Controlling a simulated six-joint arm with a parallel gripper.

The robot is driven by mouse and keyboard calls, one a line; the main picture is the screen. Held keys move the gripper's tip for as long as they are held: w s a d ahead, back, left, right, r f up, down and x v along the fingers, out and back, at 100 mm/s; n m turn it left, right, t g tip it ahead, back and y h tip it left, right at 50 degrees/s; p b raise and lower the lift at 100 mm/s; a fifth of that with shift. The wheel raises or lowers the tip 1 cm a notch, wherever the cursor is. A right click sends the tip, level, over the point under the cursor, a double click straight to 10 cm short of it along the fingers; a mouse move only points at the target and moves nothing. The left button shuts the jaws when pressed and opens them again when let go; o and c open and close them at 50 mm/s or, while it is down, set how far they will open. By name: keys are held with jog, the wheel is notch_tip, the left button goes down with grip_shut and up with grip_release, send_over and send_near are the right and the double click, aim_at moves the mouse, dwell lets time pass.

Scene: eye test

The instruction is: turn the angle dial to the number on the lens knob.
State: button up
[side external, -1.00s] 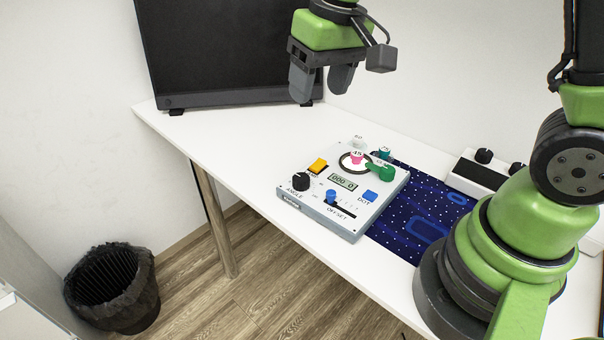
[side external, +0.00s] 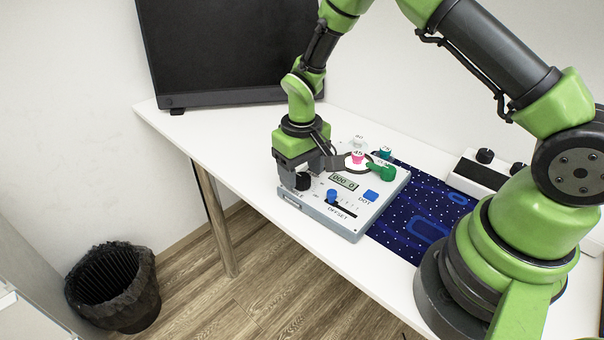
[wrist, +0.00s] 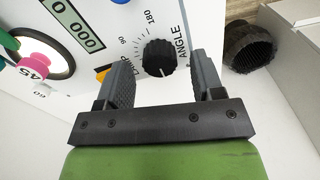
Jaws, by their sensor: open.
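The angle dial (side external: 303,182) is a black ridged knob at the panel's near left corner. In the wrist view the dial (wrist: 158,57) has printed marks 90 and 180 beside it; a small light mark shows on its rim, but its exact setting is hard to read. My gripper (side external: 300,178) is down at the dial. In the wrist view my gripper (wrist: 163,68) is open, one finger on each side of the dial, with visible gaps. The pink lens knob (side external: 357,158) reads 45 and sits in a round white lens; it also shows in the wrist view (wrist: 34,64).
A monitor (side external: 220,50) stands behind. A dark blue mat (side external: 425,205) lies right of the panel.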

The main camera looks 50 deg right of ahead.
jog(key=shift+f, duration=0.7)
jog(key=c, duration=0.9)
jog(key=shift+m, duration=0.3)
jog(key=m, duration=0.4)
jog(key=shift+m, duration=2.2)
